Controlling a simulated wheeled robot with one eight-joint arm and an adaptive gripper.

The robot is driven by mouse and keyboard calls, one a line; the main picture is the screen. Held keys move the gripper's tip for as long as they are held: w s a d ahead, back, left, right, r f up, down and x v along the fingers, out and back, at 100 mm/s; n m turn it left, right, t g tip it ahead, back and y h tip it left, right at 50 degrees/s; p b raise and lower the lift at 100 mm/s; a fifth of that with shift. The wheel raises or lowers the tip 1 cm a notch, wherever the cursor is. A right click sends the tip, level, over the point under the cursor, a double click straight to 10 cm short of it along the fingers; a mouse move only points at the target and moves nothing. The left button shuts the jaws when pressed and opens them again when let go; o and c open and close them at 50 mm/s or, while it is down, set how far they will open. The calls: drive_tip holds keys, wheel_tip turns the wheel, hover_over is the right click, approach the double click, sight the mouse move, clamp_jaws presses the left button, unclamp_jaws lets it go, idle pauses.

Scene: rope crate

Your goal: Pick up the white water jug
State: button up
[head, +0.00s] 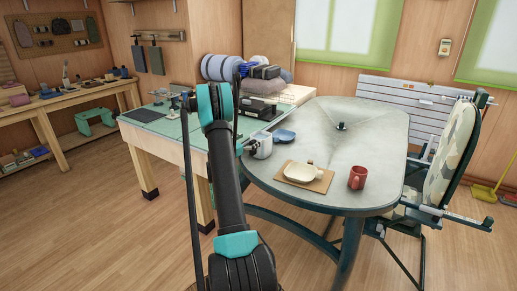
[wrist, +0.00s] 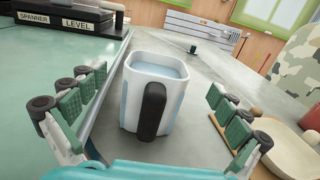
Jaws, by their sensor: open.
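The white water jug (wrist: 133,100) stands upright on the grey table (wrist: 205,72), with its black handle (wrist: 152,110) facing my wrist camera and pale blue showing inside its rim. In the head view the jug (head: 263,148) is at the table's left edge, just right of my arm. My gripper (wrist: 157,88) is open. Its two padded fingers stand on either side of the jug in the wrist view, with visible gaps and the handle between them.
A cream dish (head: 303,171) on a brown board and a red mug (head: 357,178) stand to the jug's right. A green-topped workbench (head: 160,128) adjoins on the left. A camouflage-patterned chair (head: 451,150) stands at right.

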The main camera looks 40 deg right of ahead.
wheel_tip(320, 180, down, 5)
drive_tip(key=shift+r, duration=0.1)
drive_tip(key=shift+x, duration=3.75)
drive_tip(key=shift+r, duration=0.15)
drive_tip(key=c, duration=1.1)
drive_tip(key=shift+c, duration=0.3)
drive_tip(key=shift+r, duration=0.15)
